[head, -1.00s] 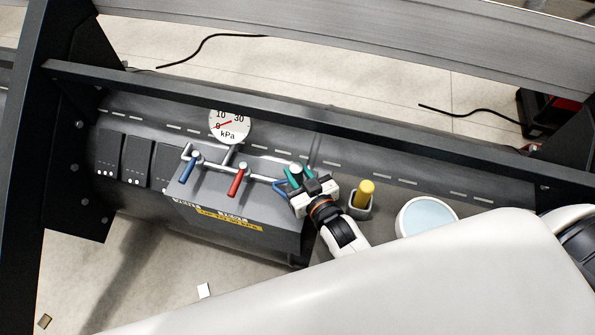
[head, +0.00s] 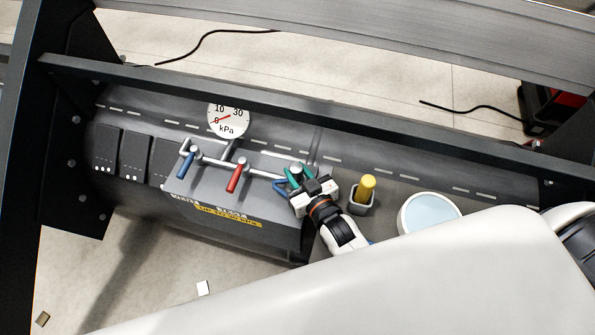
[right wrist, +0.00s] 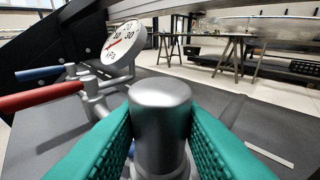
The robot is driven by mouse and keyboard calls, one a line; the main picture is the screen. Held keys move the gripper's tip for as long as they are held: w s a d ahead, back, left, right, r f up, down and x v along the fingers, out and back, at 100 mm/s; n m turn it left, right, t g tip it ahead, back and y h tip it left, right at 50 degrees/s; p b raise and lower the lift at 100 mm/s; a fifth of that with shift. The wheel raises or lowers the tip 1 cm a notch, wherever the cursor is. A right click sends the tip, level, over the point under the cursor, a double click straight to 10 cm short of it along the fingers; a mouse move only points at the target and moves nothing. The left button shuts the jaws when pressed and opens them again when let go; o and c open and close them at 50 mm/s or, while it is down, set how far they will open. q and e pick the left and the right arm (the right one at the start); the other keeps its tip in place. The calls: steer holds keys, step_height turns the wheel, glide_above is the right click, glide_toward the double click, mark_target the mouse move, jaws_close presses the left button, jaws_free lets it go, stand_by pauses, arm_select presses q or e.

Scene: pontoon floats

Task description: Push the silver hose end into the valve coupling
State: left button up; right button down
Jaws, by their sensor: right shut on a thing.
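My right gripper (head: 298,175) has teal fingers closed at the right end of the silver valve pipe. In the right wrist view its fingers (right wrist: 160,125) press on both sides of a silver cylinder, which I take for the silver hose end (right wrist: 160,95). The fingers and wrist hide the coupling, so I cannot tell how deep the hose end sits. The silver pipe carries a blue lever (head: 187,165) and a red lever (head: 235,178). My left gripper is out of view.
A kPa gauge (head: 228,119) stands behind the pipe, its needle near the low end. A yellow-topped object in a grey holder (head: 361,204) and a round white container (head: 404,221) are right of the gripper.

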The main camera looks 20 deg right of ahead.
steer(key=c, duration=1)
jaws_free()
step_height(320, 180, up, 10)
steer(key=shift+p, duration=0.75)
